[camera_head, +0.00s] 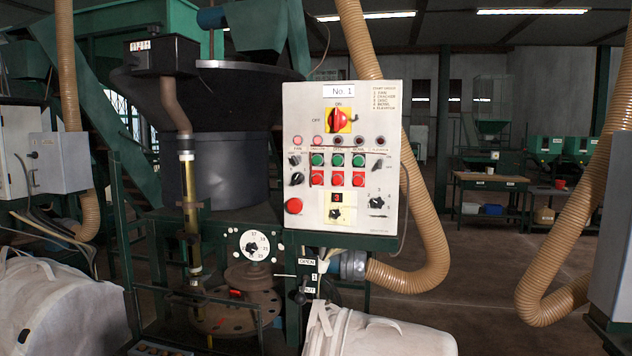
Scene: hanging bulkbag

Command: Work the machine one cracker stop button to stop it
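The machine one control panel (300,222) is a light grey box with a "No. 1" label (339,91), near the middle of the head view. A row of green buttons (338,160) sits above a row of red buttons (338,179). The leftmost red button (316,179) of that row is in the second column, which appears to be the cracker's; the small labels are hard to read. The lamp (318,141) above that column looks bright pinkish red. Neither of my grippers shows, and nothing covers the buttons.
A red and yellow rotary switch (342,119) is at the panel's top, and a larger red button (293,205) at its lower left. Tan hoses (432,225) hang to the right. Pale bags (375,335) stand below and at lower left (70,310).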

